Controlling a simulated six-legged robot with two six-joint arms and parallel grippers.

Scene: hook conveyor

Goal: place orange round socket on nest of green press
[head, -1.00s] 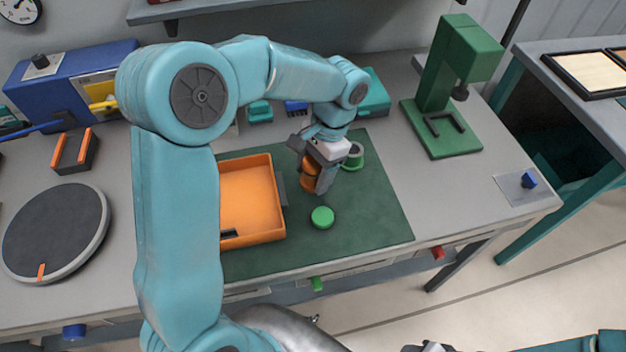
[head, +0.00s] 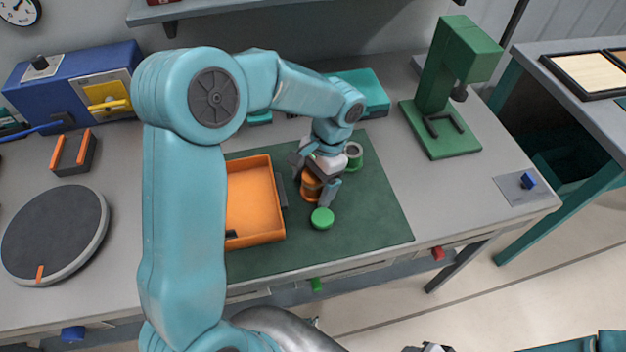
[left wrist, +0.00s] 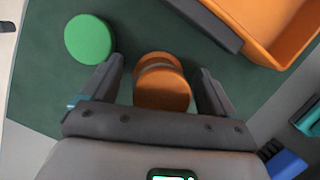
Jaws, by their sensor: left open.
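The orange round socket (head: 311,187) stands on the green mat, just right of the orange tray. In the left wrist view the socket (left wrist: 162,82) lies between the two spread fingers, with a gap on each side. My left gripper (head: 314,190) is open around it and points down; it also shows in the left wrist view (left wrist: 160,85). The green press (head: 440,90) stands at the back right of the bench. Its nest (head: 446,130), a dark U-shaped bracket on the green base, looks empty. My right gripper cannot be made out.
A green round piece (head: 322,218) sits close beside the gripper, and a green ring-shaped piece (head: 353,155) stands behind it. The orange tray (head: 262,238) is to the left. The mat (head: 385,215) is clear towards the press.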

